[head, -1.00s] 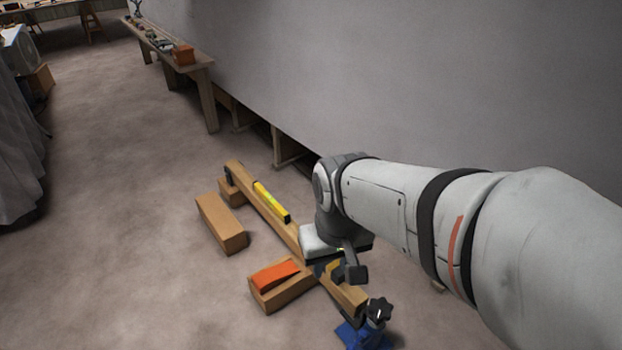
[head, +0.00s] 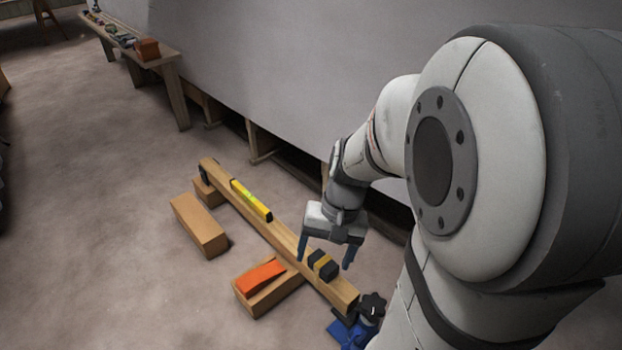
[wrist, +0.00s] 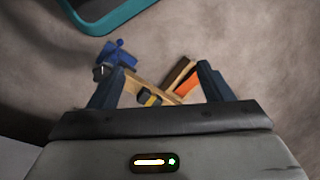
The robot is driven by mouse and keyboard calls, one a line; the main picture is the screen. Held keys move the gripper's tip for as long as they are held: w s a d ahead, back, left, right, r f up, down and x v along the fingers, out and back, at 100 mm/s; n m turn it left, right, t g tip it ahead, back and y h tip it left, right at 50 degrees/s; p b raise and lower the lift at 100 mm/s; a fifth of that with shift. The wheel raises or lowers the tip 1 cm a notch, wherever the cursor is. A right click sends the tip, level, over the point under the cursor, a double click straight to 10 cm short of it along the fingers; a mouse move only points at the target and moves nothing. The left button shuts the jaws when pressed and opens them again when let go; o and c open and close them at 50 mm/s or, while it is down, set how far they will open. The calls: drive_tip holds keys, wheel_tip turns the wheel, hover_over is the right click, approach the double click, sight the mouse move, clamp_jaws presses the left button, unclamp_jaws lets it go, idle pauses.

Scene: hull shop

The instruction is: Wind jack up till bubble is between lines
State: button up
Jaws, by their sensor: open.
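A blue jack (head: 345,333) with a black star-shaped knob (head: 372,306) stands at the near end of a long wooden beam (head: 281,238). The jack also shows in the wrist view (wrist: 116,54). My arm hides part of it in the head view. A yellow spirit level (head: 251,200) lies along the beam's far half. Its bubble is too small to read. My gripper (head: 325,259) is open and empty, fingers pointing down, above the beam near a black-and-yellow block (head: 323,264). In the wrist view the jack lies beyond my left fingertip.
An orange wedge (head: 260,275) lies on a wooden block (head: 270,297) beside the beam. Another wooden block (head: 199,226) sits left of it. A pale wall or hull side (head: 300,70) rises behind. A bench (head: 128,38) stands far left. The floor at left is clear.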

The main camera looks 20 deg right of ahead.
drive_tip(key=shift+o, duration=0.9)
drive_tip(key=w+d+f+m+y+b, duration=0.1)
drive_tip(key=d+f+m+y, duration=0.1)
drive_tip(key=f, duration=0.3)
drive_tip(key=w+d+f+m+y+b, duration=0.1)
drive_tip(key=d+f+m+y+b, duration=0.1)
drive_tip(key=f, duration=0.4)
drive_tip(key=shift+w+d+f+m+b, duration=0.25)
drive_tip(key=shift+d+m, duration=0.5)
drive_tip(key=shift+m, duration=0.45)
drive_tip(key=m+t+b, duration=0.9)
drive_tip(key=m+t, duration=0.3)
drive_tip(key=m, duration=0.6)
approach(376, 305)
drive_tip(key=x, duration=0.3)
drive_tip(key=shift+w+a+f+m, duration=0.1)
drive_tip(key=shift+w+f+m, duration=0.1)
drive_tip(key=shift+f+m, duration=0.15)
drive_tip(key=b+x, duration=0.2)
drive_tip(key=x, duration=0.4)
drive_tip(key=shift+w, duration=0.15)
drive_tip(key=shift+w+a, duration=0.3)
drive_tip(key=shift+w, duration=0.15)
